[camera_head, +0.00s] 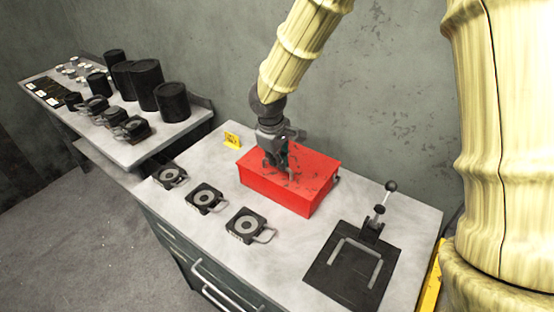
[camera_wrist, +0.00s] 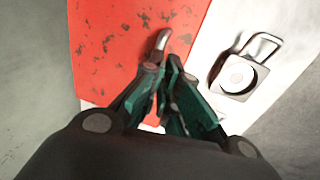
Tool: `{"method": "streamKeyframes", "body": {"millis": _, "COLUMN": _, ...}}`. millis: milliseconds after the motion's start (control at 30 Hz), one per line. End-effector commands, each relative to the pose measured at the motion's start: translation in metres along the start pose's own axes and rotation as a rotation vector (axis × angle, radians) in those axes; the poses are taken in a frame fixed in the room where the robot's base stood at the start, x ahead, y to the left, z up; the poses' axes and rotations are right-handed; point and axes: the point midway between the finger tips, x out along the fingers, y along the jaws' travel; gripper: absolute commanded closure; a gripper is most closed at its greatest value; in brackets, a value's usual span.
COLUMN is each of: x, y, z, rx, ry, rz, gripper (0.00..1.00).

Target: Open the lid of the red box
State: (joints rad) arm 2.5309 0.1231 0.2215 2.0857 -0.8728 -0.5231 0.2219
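The red box (camera_head: 312,196) stands on the grey table with its lid down. Its red top has dark worn spots and fills the upper left of the wrist view (camera_wrist: 110,45). A small silver handle (camera_wrist: 162,40) stands out of the red top. My gripper (camera_head: 279,170) is low over the box, its fingers pointing down at the top. In the wrist view my two fingertips (camera_wrist: 162,67) are close together, right at the near end of the handle. Whether they grip the handle or only sit beside it I cannot tell.
Several dark square blocks with ring faces and loop handles (camera_head: 204,197) lie left of the box. A black plate with a lever (camera_head: 352,262) is at front right. A yellow sign (camera_head: 232,141) stands behind the box. A second table (camera_head: 150,147) holds black cylinders.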

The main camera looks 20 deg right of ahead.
Motion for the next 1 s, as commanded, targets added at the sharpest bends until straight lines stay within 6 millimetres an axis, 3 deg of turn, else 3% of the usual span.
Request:
{"method": "streamKeyframes", "body": {"millis": 267, "x": 0.008, "y": 0.001, "z": -0.007, "rx": -0.005, "ry": -0.006, "rz": -0.006, "gripper": 1.0}}
{"method": "streamKeyframes", "body": {"millis": 833, "x": 0.0, "y": -0.003, "z": -0.016, "rx": -0.021, "ry": -0.003, "rz": -0.044, "gripper": 1.0}}
{"method": "streamKeyframes", "body": {"millis": 1000, "x": 0.001, "y": -0.003, "z": -0.016, "rx": -0.021, "ry": -0.003, "rz": -0.043, "gripper": 0.71}}
